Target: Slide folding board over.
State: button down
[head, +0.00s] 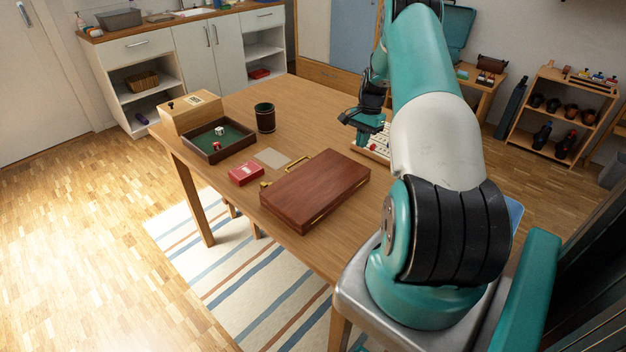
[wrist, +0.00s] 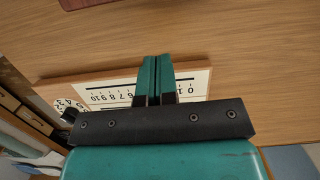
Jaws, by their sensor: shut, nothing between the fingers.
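The folding board (head: 315,188) is a shut, reddish-brown wooden case with brass fittings. It lies flat near the front edge of the wooden table (head: 318,108) in the head view. A sliver of reddish-brown wood, probably the same case, shows at the top edge of the wrist view (wrist: 95,3). My gripper (head: 360,132) is behind the case and to its right, apart from it. In the wrist view my gripper's fingers (wrist: 157,60) are together and empty, over a white board with numbers (wrist: 105,92).
Left of the case are a red card box (head: 246,174), a flat beige card (head: 272,158), a dice tray (head: 240,147) with dice, a dark cup (head: 265,117) and a wooden box (head: 190,110). The numbered board lies beneath my arm. The table's middle is bare.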

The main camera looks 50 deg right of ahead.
aim_at(313, 188)
jog(key=a+p, duration=0.5)
jog(key=a, duration=1.8)
jog(key=shift+a+r, duration=0.1)
jog(key=shift+r, duration=0.05)
jog(key=shift+s+f, duration=0.1)
jog(key=shift+f, duration=0.75)
jog(key=shift+s+f, duration=0.1)
jog(key=shift+f, duration=0.05)
